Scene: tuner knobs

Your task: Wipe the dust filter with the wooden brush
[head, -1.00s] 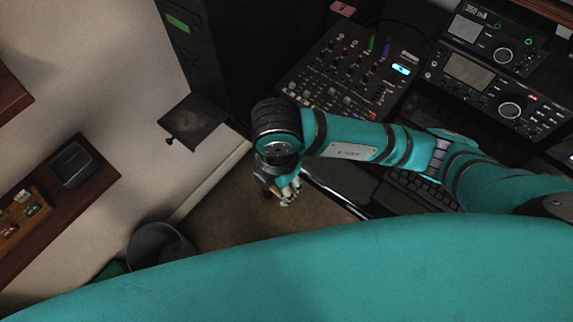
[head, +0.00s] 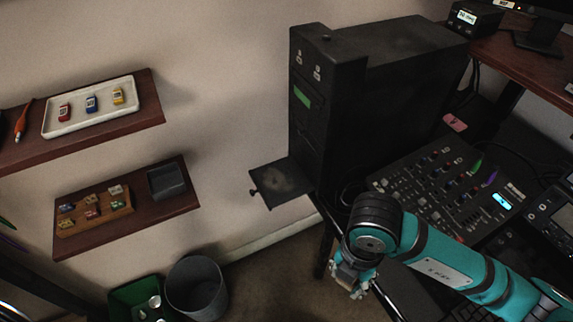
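The dust filter (head: 283,181) sticks out from the lower front of a black computer tower as a flat black panel. A pale grey dusty patch lies on its top. My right gripper (head: 352,283) is at the lower middle, below and to the right of the filter and apart from it. It points down, and its fingers are small and dark. A small brownish patch shows at it, but I cannot tell whether this is the wooden brush. I do not clearly see the brush elsewhere. My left gripper is not in view.
The black tower (head: 385,90) stands behind the filter, beside a mixer (head: 450,190). Two wall shelves at left hold a white tray (head: 90,124) of toy cars and a wooden rack (head: 95,217). A grey bin (head: 197,290) and green bin (head: 125,296) stand below. Space left of the filter is free.

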